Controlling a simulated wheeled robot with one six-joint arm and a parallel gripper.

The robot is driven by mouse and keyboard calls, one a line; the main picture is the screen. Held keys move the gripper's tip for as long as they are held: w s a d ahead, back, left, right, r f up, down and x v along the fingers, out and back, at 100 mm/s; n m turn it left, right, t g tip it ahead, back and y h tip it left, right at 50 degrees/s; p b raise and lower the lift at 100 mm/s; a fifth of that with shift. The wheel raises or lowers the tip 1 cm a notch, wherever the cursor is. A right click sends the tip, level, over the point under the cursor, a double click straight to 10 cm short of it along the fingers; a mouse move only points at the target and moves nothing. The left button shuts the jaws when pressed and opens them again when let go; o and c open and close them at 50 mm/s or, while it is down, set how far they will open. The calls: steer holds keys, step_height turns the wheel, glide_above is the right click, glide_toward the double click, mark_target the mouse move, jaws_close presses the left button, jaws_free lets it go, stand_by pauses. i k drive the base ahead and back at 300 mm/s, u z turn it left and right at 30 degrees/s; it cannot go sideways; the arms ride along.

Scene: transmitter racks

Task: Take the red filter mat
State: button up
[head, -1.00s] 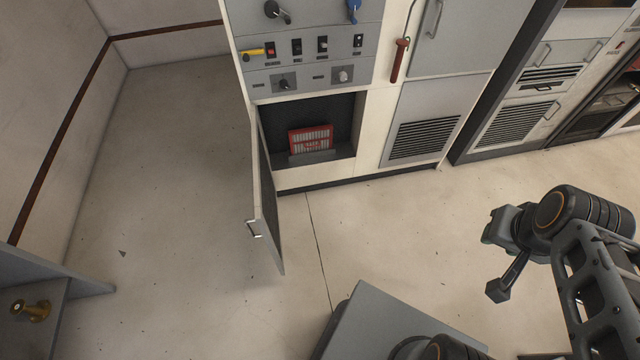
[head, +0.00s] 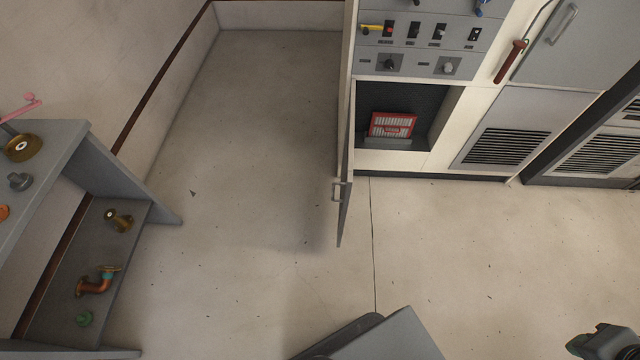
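The red filter mat (head: 391,125), a red frame with a pale slatted face, stands in the dark open compartment (head: 428,98) at the bottom of the rack. A low grey lip (head: 388,143) covers its lower edge. The compartment door (head: 345,185) is swung open toward me, with a handle on its outer side. My gripper (head: 606,341) shows only in part at the bottom right corner, far from the mat. Its fingers cannot be made out well enough to tell open from shut.
A grey shelf unit (head: 165,212) with brass and coloured fittings stands at the left. The floor (head: 250,150) between it and the open door is clear. A panel of switches (head: 430,35) sits above the compartment, and a vented panel (head: 505,146) is to its right.

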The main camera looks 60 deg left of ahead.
mark_target(382, 125)
steer(key=k, duration=1.4)
steer(key=u, duration=1.45)
steer(key=i, duration=1.65)
steer(key=z, duration=0.05)
steer(key=k, duration=0.5)
steer(key=z, duration=1.3)
steer(key=i, duration=2.7)
